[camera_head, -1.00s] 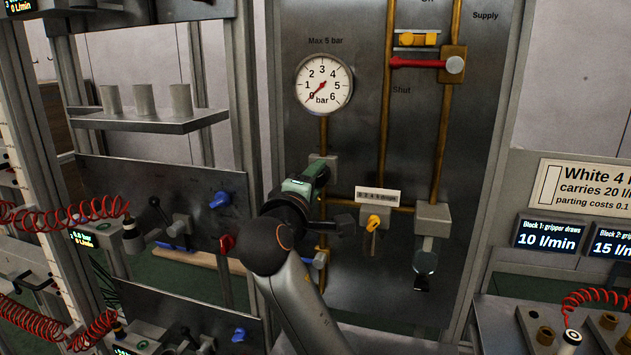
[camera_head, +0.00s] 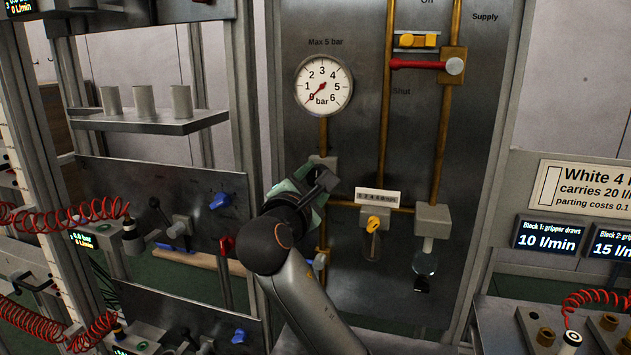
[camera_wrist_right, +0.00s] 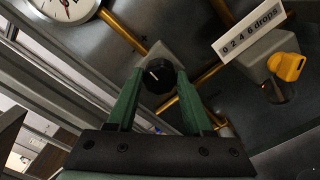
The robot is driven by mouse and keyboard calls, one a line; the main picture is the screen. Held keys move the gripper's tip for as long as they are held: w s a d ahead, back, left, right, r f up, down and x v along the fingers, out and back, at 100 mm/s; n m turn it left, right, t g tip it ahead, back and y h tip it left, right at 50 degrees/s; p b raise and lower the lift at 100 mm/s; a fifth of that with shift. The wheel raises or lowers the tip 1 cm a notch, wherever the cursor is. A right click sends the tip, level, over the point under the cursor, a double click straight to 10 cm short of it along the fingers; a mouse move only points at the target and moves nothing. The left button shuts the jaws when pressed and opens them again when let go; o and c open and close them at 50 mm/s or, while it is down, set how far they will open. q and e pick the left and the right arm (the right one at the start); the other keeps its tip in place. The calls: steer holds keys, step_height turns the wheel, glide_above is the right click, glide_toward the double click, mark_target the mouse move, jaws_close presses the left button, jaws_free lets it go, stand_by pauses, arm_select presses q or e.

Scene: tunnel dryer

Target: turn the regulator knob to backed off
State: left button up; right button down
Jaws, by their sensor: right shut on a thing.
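The regulator knob (camera_wrist_right: 159,90) is black with a white pointer line and sits on a grey block on the brass pipe. In the wrist view it is between the two green fingers of my right gripper (camera_head: 316,180), which is shut on it. In the head view the knob is hidden behind the gripper; part of the grey regulator block (camera_head: 327,162) shows above it. The pressure gauge (camera_head: 323,85) above has its red needle near 0 bar. My left gripper is in neither view.
To the right are the drop-scale plate (camera_head: 378,196) with a yellow knob (camera_head: 375,223), and a grey filter block (camera_head: 433,220) with a bowl. Higher up is the red supply lever (camera_head: 415,64). A rack with red coiled hoses (camera_head: 70,212) stands left.

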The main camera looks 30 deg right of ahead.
steer(key=shift+n, duration=0.6)
steer(key=shift+c, duration=1.5)
jaws_free()
steer(key=b+v, duration=0.2)
steer(key=v, duration=1)
steer(key=shift+s+a, duration=0.2)
